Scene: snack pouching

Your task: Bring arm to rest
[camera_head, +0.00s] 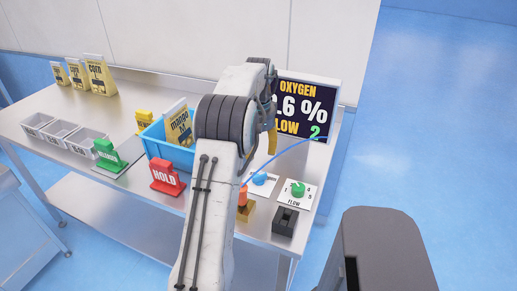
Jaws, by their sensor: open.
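My arm (215,190) rises from the bottom of the head view and bends over the front of the steel table. My gripper (270,132) is at its far end, mostly hidden behind the arm links. A small yellow curved part shows there, in front of the oxygen display (318,122). The gripper is open, and I see nothing held in it. What lies directly below it is hidden by the arm.
The steel table (62,103) carries a blue bin (165,155) with a mango pouch (180,126), a red HOLD sign (165,178), a green sign (107,153), grey trays (62,133) and corn pouches (99,75). A green flow knob (298,189) and black block (285,221) stand right.

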